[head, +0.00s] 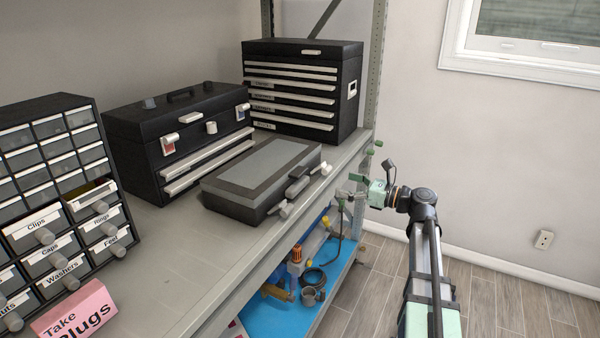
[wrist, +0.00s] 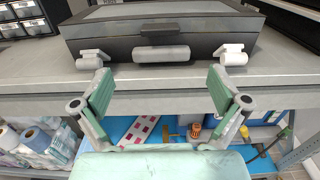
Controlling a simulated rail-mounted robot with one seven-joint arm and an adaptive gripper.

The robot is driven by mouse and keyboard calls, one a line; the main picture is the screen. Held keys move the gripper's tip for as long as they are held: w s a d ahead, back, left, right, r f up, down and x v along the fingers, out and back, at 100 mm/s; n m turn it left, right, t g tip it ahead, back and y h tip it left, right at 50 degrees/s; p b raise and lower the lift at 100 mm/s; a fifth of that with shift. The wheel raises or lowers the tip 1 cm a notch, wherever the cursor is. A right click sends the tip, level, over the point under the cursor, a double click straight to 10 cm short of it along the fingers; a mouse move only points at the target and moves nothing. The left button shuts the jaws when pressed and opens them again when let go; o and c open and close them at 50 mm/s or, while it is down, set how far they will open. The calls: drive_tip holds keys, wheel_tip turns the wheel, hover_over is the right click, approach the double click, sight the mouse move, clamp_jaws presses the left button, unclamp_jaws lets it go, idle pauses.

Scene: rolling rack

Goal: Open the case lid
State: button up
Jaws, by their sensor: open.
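The case (head: 237,203) is a flat dark box with a grey lid panel (head: 265,160), lying on the shelf with its lid down. In the wrist view, the case (wrist: 112,46) fills the top middle. Its front has a handle (wrist: 161,54), a left latch (wrist: 92,59) and a right latch (wrist: 232,53). The latches stick out from the front; I cannot tell whether they are fastened. My gripper (wrist: 160,84) is open and empty, apart from the case and in front of it, its fingers spread either side of the handle. In the head view my gripper's green body (head: 378,192) is right of the case.
A black toolbox (head: 132,160) stands behind the case, and a drawer chest (head: 300,90) stands at the back. A drawer organizer (head: 60,170) is at left. A blue lower shelf (head: 275,318) holds several items.

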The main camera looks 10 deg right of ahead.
sight(304, 173)
drive_tip(key=p+x, duration=0.2)
drive_tip(key=x, duration=1.3)
drive_tip(key=shift+w+a+f, duration=0.1)
drive_tip(key=shift+a, duration=0.05)
